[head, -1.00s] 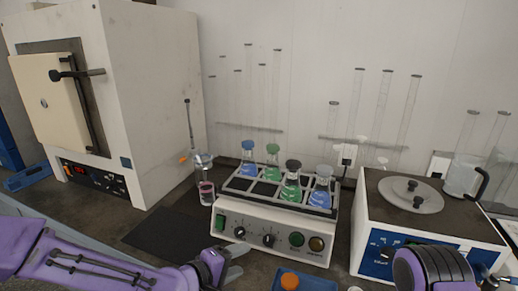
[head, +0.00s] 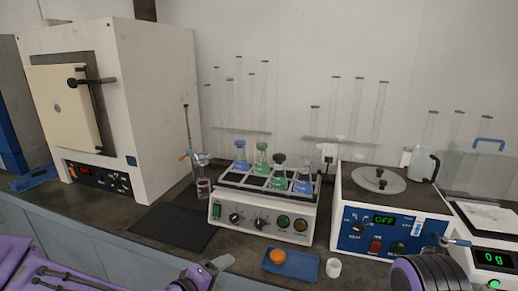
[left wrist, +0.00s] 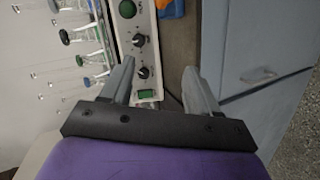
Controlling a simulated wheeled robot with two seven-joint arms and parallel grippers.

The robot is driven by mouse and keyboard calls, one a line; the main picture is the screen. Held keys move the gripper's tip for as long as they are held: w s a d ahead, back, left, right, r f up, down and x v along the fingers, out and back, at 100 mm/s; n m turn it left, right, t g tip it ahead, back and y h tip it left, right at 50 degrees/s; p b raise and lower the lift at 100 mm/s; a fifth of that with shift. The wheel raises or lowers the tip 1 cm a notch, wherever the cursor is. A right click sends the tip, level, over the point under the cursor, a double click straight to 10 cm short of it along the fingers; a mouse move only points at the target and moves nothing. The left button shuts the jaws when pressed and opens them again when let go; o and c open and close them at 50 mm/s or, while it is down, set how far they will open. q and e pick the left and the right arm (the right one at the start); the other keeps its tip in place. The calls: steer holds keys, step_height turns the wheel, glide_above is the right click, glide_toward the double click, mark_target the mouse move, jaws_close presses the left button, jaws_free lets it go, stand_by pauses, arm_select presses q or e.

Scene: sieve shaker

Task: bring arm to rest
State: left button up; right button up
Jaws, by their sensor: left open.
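My left gripper (head: 212,268) shows at the bottom of the head view, in front of the shaker with flasks. In the left wrist view its two fingers (left wrist: 160,85) stand apart with nothing between them, so it is open and empty. The shaker (head: 262,216) carries several stoppered flasks on its tray and stands on the bench behind the gripper. Part of its knobbed front panel (left wrist: 139,45) shows in the left wrist view, near one finger. A purple and black part of my right arm (head: 432,275) is at the bottom right of the head view; its gripper is out of frame.
A furnace (head: 165,100) stands at the left, a dark mat (head: 170,228) in front of it. A device reading OFF (head: 350,235) and a scale (head: 490,262) stand at the right.

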arm_select(q)
steer(key=s+a+f+g+y, duration=0.2)
steer(key=s+a+f+y, duration=0.3)
steer(key=f, duration=0.4)
steer(key=s+a+f+g+y, duration=0.1)
steer(key=s+a+f+y, duration=0.1)
steer(key=s+a+f, duration=0.7)
steer(key=s+a+f+m+g+y, duration=0.1)
steer(key=s+a+f+g, duration=0.1)
steer(key=s, duration=0.7)
steer(key=s+a+f+m+g+y, duration=0.1)
steer(key=s+a+f+g+y, duration=0.1)
steer(key=s+f, duration=0.5)
steer(key=s+a+g, duration=0.1)
steer(key=s+a, duration=0.1)
steer(key=shift+a+f+m+y, duration=0.15)
steer(key=shift+a+m+y, duration=0.15)
steer(key=shift+a+m, duration=0.1)
